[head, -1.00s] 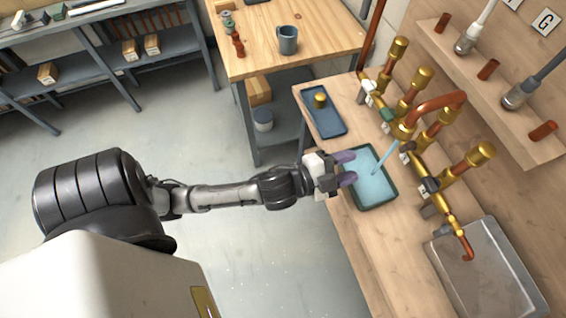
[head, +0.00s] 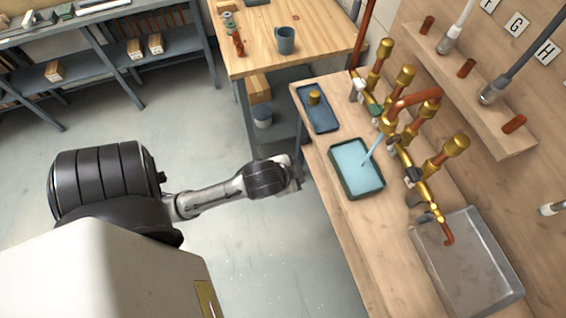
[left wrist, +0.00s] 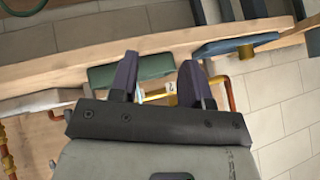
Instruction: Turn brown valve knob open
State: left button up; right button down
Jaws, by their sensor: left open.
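A brass pipe manifold (head: 403,155) with upright capped stubs and small valve knobs runs along the bench. The small knobs look white (head: 358,90), green (head: 377,109) and dark (head: 412,175); I cannot make out for certain which is brown. My right gripper is not in view.
A blue tray (head: 322,119) with a brass piece (head: 314,98) lies on the bench (head: 375,235). A grey metal basin (head: 475,275) is at the near right. A wooden table (head: 262,62) with a mug (head: 285,40) stands behind. The floor left of the bench is clear.

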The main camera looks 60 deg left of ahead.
pick_arm(q)
jog(key=shift+g, duration=0.7)
jog(key=s, duration=0.1)
jog(key=s+p, duration=0.1)
jog(key=s, duration=0.1)
jog(key=s+p, duration=0.1)
jog(key=shift+s+a+f, duration=0.3)
